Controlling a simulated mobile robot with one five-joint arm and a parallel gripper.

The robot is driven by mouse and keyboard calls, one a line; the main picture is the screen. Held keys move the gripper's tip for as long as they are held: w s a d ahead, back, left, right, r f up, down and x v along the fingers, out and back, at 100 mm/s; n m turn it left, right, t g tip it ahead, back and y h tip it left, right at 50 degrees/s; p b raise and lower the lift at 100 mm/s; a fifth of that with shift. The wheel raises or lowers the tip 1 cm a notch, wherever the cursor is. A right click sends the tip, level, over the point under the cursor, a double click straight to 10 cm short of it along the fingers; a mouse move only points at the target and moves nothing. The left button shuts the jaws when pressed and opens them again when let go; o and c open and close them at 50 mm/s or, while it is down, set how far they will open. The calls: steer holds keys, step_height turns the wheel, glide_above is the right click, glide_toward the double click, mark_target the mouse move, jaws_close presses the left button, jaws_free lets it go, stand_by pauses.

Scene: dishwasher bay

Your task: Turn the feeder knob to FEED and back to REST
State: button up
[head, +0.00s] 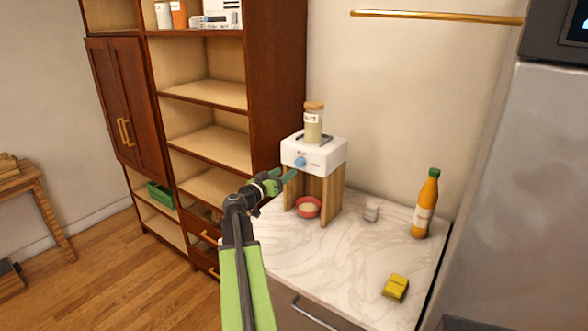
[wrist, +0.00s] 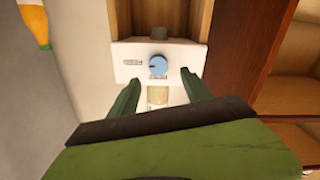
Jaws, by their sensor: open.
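The feeder (head: 327,155) is a white box on wooden legs on the marble counter, with a jar (head: 313,124) of pale contents on top. Its round blue knob (head: 300,162) is on the front face. In the wrist view the picture is upside down, and the knob (wrist: 157,65) shows a dark pointer mark near its middle and left. My gripper (head: 288,176) is just in front of the feeder's face. In the wrist view its green fingers (wrist: 160,84) are spread, with the knob between and beyond their tips, not gripped. The FEED and REST marks are too small to read.
A red bowl (head: 308,207) with pale contents sits between the feeder's legs. A small grey-white item (head: 371,212), an orange bottle (head: 425,205) and a yellow item (head: 395,288) stand on the counter. A wooden shelf unit (head: 275,90) is close on the left.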

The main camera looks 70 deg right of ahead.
mark_target(298, 164)
steer(key=x, duration=0.7)
steer(key=shift+d, duration=0.25)
